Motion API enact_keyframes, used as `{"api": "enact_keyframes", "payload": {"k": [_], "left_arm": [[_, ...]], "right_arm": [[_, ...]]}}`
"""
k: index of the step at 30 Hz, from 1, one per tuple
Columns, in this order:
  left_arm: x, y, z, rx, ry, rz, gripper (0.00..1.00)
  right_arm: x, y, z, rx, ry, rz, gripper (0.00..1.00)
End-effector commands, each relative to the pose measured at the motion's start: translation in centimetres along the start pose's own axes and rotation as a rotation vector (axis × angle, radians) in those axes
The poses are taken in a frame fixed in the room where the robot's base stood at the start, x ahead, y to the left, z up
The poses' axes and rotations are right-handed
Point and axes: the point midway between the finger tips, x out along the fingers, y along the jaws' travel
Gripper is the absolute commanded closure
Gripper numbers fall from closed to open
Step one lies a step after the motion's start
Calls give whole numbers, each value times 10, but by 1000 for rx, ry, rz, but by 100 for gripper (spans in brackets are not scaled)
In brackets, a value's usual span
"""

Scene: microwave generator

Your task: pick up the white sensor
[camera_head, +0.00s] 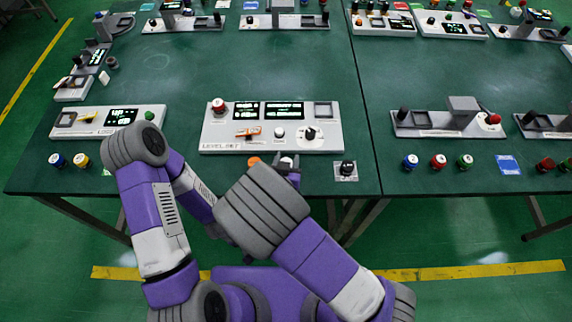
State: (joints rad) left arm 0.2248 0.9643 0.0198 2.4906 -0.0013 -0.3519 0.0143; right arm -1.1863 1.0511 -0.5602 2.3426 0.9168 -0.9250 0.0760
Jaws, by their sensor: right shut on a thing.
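The white sensor (287,160) is a small pale piece at the front edge of the green table, just below the long panel marked LEVELSET. My right gripper (288,164) is at this edge, with dark fingers on either side of the sensor, shut on it. The gripper's wrist and thick grey arm link hide most of its lower part. I cannot tell whether the sensor is touching the table. My left arm bends down on the left, and its gripper is hidden behind my right arm.
An orange cap (254,161) lies just left of the right gripper. A black knob on a small plate (346,170) is to the right. The LEVELSET panel (220,140) stands close behind. Blue and yellow buttons (80,160) lie at the left edge; several more buttons (438,161) lie at the right.

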Motion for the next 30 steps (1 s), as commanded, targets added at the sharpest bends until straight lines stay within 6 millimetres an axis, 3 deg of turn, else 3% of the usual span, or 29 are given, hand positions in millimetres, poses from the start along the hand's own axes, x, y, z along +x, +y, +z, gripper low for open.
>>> {"api": "enact_keyframes", "payload": {"k": [5,15,21,26,30], "left_arm": [[-3,1,0,0,0,0,100],[-30,11,1,0,0,0,100],[-39,15,2,0,0,0,100],[-40,15,2,0,0,0,100],[-39,15,2,0,0,0,100]], "right_arm": [[-3,0,-7,2,1,0,87],[-28,-1,-69,5,2,-2,87],[-37,0,-90,3,1,-1,87],[-36,2,-96,-1,0,-3,87],[-20,12,-110,-5,0,-23,87]]}}
